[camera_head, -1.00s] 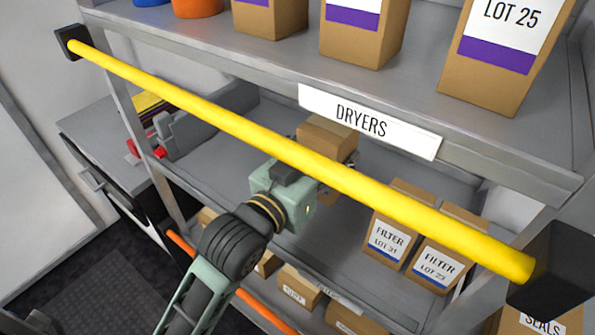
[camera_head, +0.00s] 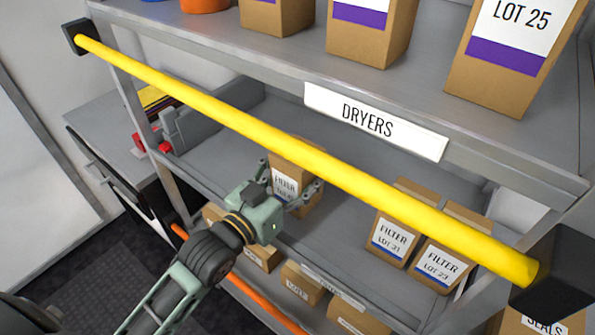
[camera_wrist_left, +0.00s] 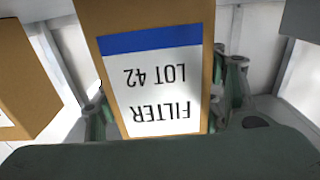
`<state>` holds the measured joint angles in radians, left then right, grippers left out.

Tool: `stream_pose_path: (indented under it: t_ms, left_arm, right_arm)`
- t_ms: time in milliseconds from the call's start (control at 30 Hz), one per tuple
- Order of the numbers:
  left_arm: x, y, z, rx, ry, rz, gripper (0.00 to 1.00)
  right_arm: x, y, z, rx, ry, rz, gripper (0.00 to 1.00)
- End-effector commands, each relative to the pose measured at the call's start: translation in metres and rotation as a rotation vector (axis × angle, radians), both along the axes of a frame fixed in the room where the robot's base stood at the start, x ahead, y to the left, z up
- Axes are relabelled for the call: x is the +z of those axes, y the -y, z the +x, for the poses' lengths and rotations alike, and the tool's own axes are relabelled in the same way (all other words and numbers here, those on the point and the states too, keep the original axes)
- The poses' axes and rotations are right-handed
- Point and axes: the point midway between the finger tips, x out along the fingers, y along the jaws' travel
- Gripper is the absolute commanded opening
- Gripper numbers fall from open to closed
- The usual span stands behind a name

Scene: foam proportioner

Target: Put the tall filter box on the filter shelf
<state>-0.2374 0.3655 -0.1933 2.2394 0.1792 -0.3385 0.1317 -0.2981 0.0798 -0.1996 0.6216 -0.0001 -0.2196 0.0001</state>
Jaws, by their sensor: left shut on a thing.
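A tall cardboard filter box (camera_head: 285,187) with a white FILTER label stands between the fingers of my left gripper (camera_head: 291,178), at the filter shelf (camera_head: 345,205) below the DRYERS sign. The left wrist view shows the label (camera_wrist_left: 155,85) upside down, reading LOT 42, with a blue stripe. My left gripper is shut on this box, with fingers at both sides. A yellow bar (camera_head: 300,158) hides part of its top. I cannot tell whether its base touches the shelf. Two filter boxes, LOT 31 (camera_head: 394,240) and another (camera_head: 437,262), stand to the right. My right gripper is not in view.
The yellow bar crosses in front of the shelves. Purple-striped boxes (camera_head: 368,35) stand on the shelf above. More boxes (camera_head: 302,285) and an orange bar (camera_head: 265,308) are below. Shelf room lies between the held box and LOT 31.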

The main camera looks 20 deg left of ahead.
Motion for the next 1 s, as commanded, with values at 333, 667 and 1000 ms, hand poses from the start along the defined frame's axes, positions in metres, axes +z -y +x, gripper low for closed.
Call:
stream_pose_path:
  t_ms: [333, 667, 1000]
  left_arm:
    - [-0.003, 0.0, 0.0, 0.0, 0.0, 0.0, 0.8]
    - [-0.001, 0.0, 0.0, 0.0, 0.0, 0.0, 0.81]
    - [-0.004, -0.013, -0.038, 0.0, -0.004, 0.003, 0.81]
  right_arm:
    - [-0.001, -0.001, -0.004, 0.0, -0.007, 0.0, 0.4]
    - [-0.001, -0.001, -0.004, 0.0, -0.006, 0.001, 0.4]
    - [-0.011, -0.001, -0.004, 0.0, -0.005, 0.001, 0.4]
